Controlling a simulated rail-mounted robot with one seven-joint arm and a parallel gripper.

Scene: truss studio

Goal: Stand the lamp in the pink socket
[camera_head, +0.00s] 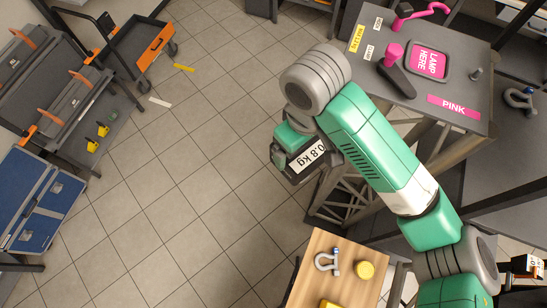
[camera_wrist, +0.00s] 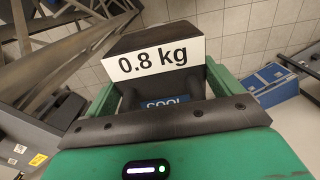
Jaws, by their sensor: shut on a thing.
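My gripper (camera_head: 288,158) hangs over the floor, left of and below the dark grey table (camera_head: 462,85). It is shut on a dark block-like body with a white "0.8 kg" label, which I take to be the lamp (camera_head: 308,158). In the wrist view, the lamp (camera_wrist: 155,50) sits between my green fingers, with a partly hidden blue "COOL" label. Its far side is hidden. Lamp and socket are well apart.
A pink knob with a dark lever (camera_head: 397,75), a pink hook (camera_head: 424,10) and a small grey peg (camera_head: 476,73) stand around the socket. A wooden table (camera_head: 315,278) holds a shackle (camera_head: 327,261) and a yellow disc (camera_head: 365,269). Open floor lies left.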

